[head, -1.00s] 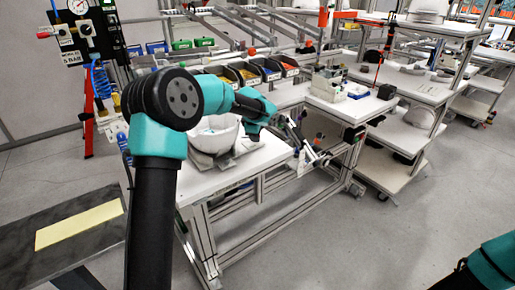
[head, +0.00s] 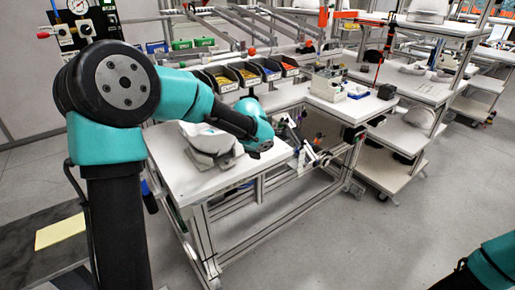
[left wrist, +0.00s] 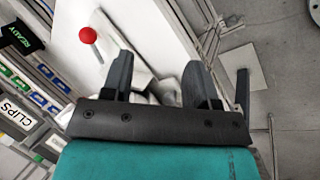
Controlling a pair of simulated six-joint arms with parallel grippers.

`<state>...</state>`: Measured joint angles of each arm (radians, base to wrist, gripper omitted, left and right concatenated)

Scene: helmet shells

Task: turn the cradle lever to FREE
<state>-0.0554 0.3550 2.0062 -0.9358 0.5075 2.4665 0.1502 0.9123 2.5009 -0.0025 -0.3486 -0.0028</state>
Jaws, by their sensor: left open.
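A pale helmet shell (head: 198,131) on a grey cradle (head: 203,160) stands on the white bench in the head view, partly hidden by my left arm. In the left wrist view a red ball knob (left wrist: 88,35) on a thin rod stands over the white surface, left of the fingers and apart from them; it looks like a lever. I cannot make out a FREE mark. My left gripper (left wrist: 157,70) is open, its fingers apart, with pale and grey parts showing partly between and beyond them. In the head view its fingers are hidden behind the wrist. My right gripper is out of view.
Bins of small parts (head: 246,74) line the bench's back edge. A CLIPS label (left wrist: 16,115) and a READY sign (left wrist: 18,38) show at left in the wrist view. A fixture (head: 325,84) stands farther right on the bench. Shelved carts (head: 400,140) stand beyond.

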